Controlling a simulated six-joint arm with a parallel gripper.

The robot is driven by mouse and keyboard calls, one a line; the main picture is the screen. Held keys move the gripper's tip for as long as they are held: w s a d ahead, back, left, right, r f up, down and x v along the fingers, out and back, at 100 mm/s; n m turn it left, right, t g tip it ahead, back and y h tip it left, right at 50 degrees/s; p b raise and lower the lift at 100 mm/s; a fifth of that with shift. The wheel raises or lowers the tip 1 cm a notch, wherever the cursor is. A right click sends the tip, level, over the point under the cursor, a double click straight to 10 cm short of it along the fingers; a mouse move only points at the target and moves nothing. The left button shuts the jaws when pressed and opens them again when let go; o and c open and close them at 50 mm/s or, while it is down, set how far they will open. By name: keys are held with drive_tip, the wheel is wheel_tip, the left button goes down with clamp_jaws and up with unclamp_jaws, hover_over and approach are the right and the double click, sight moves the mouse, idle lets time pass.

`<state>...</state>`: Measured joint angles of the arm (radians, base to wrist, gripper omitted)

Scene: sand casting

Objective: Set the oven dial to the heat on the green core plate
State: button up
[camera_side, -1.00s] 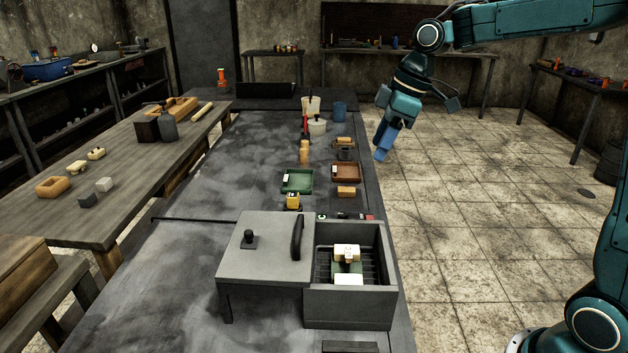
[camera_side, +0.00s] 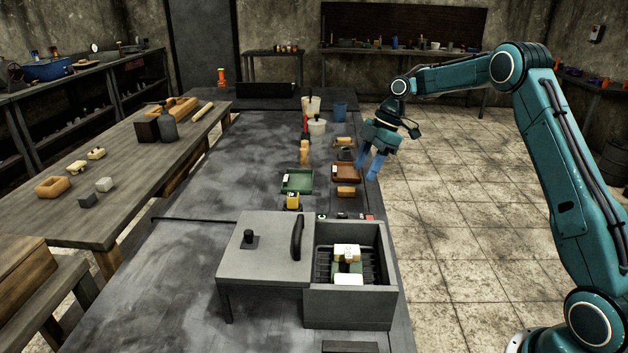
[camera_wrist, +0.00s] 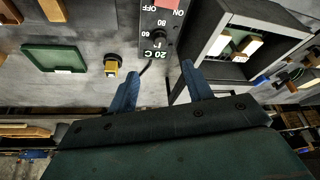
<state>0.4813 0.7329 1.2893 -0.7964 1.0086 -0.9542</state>
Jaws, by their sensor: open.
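The oven (camera_side: 347,308) is a grey box with its lid (camera_side: 262,262) off to the left. A green core plate (camera_side: 341,268) with cream core pieces (camera_side: 347,251) and a white label (camera_side: 349,279) lies inside; I cannot read a heat on it. The oven control panel (camera_wrist: 148,70) shows upside down in the wrist view, with a dark dial (camera_wrist: 160,43), marks including 60 and 80, and a "20 C" readout (camera_wrist: 153,53). My gripper (camera_side: 367,172) is open and empty, above and behind the panel in the side view. Its blue fingers (camera_wrist: 160,78) point toward the panel.
A green tray (camera_side: 284,190), a brown tray (camera_side: 334,181) and a small yellow item (camera_side: 293,202) stand behind the oven. A red switch (camera_wrist: 182,8) is on the panel. Cups and blocks stand farther back. The bench (camera_side: 190,250) left of the oven is clear.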

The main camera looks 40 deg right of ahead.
sight(344, 214)
drive_tip(key=shift+f, duration=0.1)
drive_tip(key=x, duration=1.3)
drive_tip(key=shift+w+a+f, duration=0.1)
drive_tip(key=shift+a+f, duration=0.1)
drive_tip(key=shift+a, duration=0.05)
drive_tip(key=c, duration=1)
